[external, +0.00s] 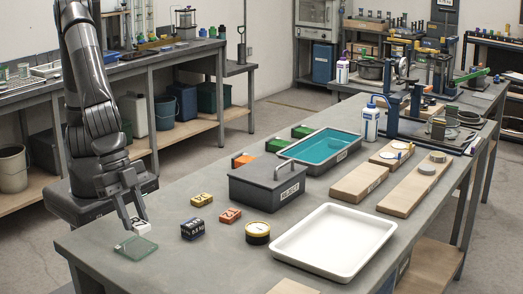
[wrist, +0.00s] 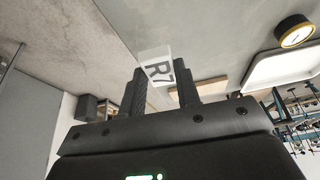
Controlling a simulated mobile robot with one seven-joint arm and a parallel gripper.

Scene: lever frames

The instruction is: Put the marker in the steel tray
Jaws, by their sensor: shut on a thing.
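A small white block marked "R7" (wrist: 157,72), the likeliest marker, is between the fingers of my gripper (wrist: 160,80). In the external view the block (external: 143,226) shows white under my gripper (external: 138,222), at the near left end of the bench. My gripper is shut on it. A grey metal-rimmed tray with a teal inside (external: 338,164) stands farther back, beyond the dark box. A white tray (external: 285,257) lies at the front right.
A dark lidded box with a handle (external: 268,188) stands before the teal tray. Small yellow (external: 202,200), navy (external: 193,229) and orange (external: 230,215) blocks and a round yellow-black gauge (external: 257,233) lie between my gripper and the white tray. Wooden boards (external: 410,188) lie at right.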

